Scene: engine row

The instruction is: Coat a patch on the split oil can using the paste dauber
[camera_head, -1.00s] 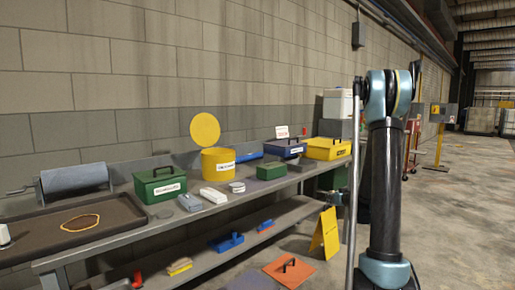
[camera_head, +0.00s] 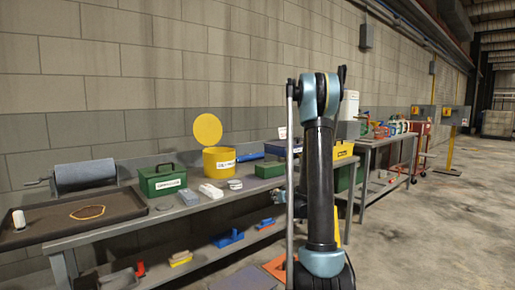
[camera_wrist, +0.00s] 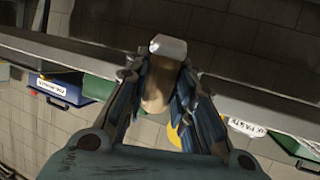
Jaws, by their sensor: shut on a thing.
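In the wrist view my gripper (camera_wrist: 160,76) is shut on a tan handle-like piece with a pale block-shaped end, seemingly the paste dauber (camera_wrist: 167,46). The jaws hide part of it. It appears above or beside the grey bench edge; contact with the bench cannot be told. Small red and green containers (camera_head: 378,131) stand on the far bench; I cannot tell whether one is the split oil can.
A lower shelf holds brushes. A red cart (camera_head: 420,143) stands beyond the far bench (camera_head: 380,143). The floor at right is clear.

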